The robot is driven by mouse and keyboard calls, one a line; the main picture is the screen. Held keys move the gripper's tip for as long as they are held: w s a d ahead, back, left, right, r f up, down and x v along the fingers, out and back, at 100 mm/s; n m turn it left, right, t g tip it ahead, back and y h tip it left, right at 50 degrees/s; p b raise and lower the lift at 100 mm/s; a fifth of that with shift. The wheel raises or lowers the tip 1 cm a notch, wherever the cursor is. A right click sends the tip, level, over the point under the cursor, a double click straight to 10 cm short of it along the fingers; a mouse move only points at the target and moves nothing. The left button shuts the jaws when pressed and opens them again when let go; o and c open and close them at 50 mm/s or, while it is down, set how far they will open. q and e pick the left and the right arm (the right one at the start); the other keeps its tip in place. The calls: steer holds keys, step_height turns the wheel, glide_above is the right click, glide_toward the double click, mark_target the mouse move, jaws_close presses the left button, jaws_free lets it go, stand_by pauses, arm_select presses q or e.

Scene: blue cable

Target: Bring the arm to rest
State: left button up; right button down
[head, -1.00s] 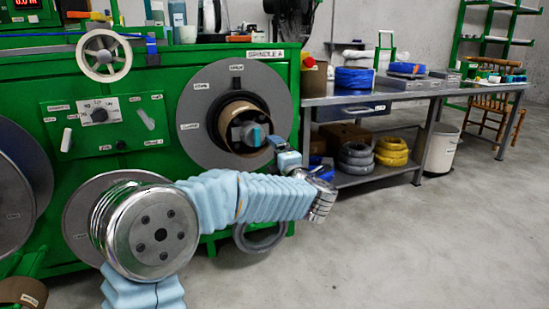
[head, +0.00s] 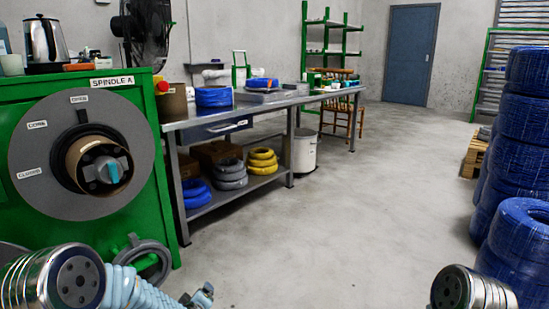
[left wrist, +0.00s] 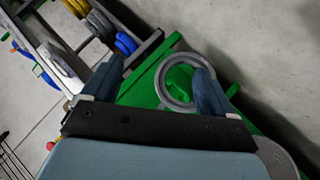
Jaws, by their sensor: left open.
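My left gripper (head: 201,295) shows at the bottom edge of the head view, at the end of my pale-blue sleeved arm, low and to the right of the green machine (head: 150,200). In the left wrist view its two blue fingers (left wrist: 152,82) are spread wide with nothing held between them. Beyond them a grey ring (left wrist: 161,83) sits around a green bracket; the right finger partly covers it. The ring also shows low on the machine in the head view (head: 163,268), apart from the gripper. Part of my right arm shows at bottom right, but its gripper is out of view.
The spindle disc (head: 35,170) with its knob faces out on the left. A metal workbench (head: 262,104) holds blue, grey and yellow coils on its lower shelf. Tall stacks of blue coils (head: 520,150) stand at the right. The concrete floor (head: 340,210) between is clear.

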arm_select(q)
steer(key=s+d+f+m+g+h, duration=0.2)
steer(key=s+d+f+m+g, duration=0.1)
steer(key=s+f, duration=0.5)
steer(key=s+d+f+m+g+h, duration=0.25)
steer(key=s+f+g, duration=0.2)
steer(key=s, duration=0.65)
steer(key=s+d+f+m+g+h, duration=0.2)
steer(key=s+d+f+m+g, duration=0.15)
steer(key=s+f, duration=0.5)
step_height(320, 180, up, 16)
steer(key=s+d+p, duration=0.1)
steer(key=p, duration=1.4)
steer(key=shift+s+d+f, duration=0.2)
steer(key=shift+s+f, duration=0.05)
steer(key=shift+s, duration=0.1)
